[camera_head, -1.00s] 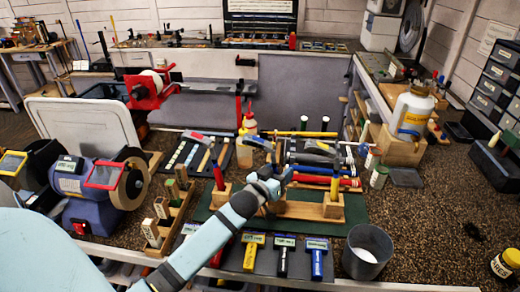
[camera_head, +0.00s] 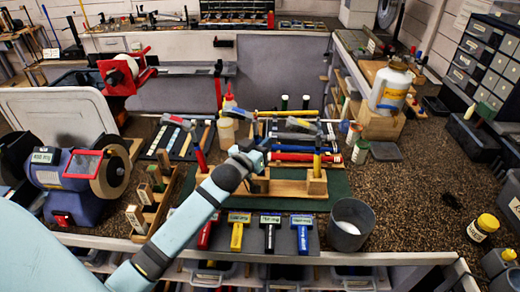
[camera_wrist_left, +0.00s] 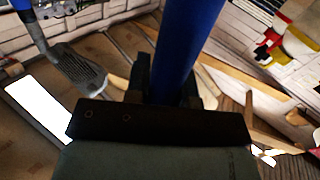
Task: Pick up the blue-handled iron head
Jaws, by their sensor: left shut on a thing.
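My left gripper (camera_head: 258,158) is at the wooden stand, over its middle. In the left wrist view it is shut on a thick blue handle (camera_wrist_left: 183,45), which runs up out of the picture. My right gripper is not in view.
The wooden stand (camera_head: 285,188) sits on a green mat (camera_head: 338,195). A grey cup (camera_head: 350,225) is at the right, a grinder (camera_head: 75,180) at the left. The speckled bench at the right is mostly clear.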

